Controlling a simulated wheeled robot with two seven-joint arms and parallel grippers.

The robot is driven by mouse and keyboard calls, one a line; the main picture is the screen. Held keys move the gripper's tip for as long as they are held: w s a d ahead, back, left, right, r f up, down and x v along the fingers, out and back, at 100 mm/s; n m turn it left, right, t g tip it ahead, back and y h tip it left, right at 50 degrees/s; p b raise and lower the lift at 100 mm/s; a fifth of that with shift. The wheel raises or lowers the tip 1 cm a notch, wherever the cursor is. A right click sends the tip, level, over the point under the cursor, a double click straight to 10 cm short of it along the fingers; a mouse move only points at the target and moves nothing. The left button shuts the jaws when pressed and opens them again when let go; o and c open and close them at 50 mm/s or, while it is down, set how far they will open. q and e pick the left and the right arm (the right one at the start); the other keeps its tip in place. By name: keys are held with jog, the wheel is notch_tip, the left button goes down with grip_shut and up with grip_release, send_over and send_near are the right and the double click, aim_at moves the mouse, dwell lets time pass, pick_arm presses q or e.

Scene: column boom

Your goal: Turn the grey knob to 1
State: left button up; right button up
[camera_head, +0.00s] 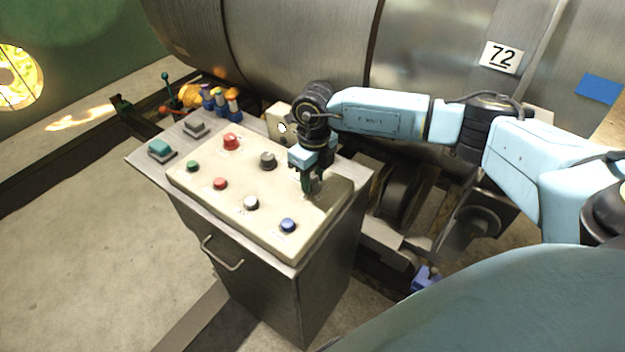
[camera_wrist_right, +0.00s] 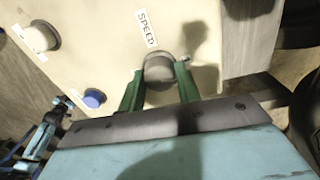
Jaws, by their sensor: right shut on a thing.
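The grey knob (camera_wrist_right: 159,68) sits on the cream panel below a label reading SPEED in the right wrist view. My right gripper (camera_wrist_right: 160,85) has its two green fingers on either side of this knob and is shut on it. In the head view my right gripper (camera_head: 312,188) points down at the right part of the panel (camera_head: 237,200) and hides most of the knob. The marks around the knob and its pointer cannot be read.
Near the gripper are a blue button (camera_head: 288,225), a white knob (camera_head: 251,203) and a dark knob (camera_head: 268,160). A red button (camera_head: 231,141) and smaller green and red ones are farther left. A large metal drum (camera_head: 300,45) stands behind the console.

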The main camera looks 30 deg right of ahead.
aim_at(314, 177)
jog(key=shift+w+n+b, duration=0.1)
jog(key=shift+n+b, duration=0.5)
jog(key=shift+n, duration=0.9)
jog(key=shift+r, duration=0.1)
jog(key=o, duration=1)
jog(key=shift+c, duration=0.2)
notch_tip(314, 177, up, 13)
jog(key=shift+d+r, duration=0.15)
jog(key=shift+d, duration=0.1)
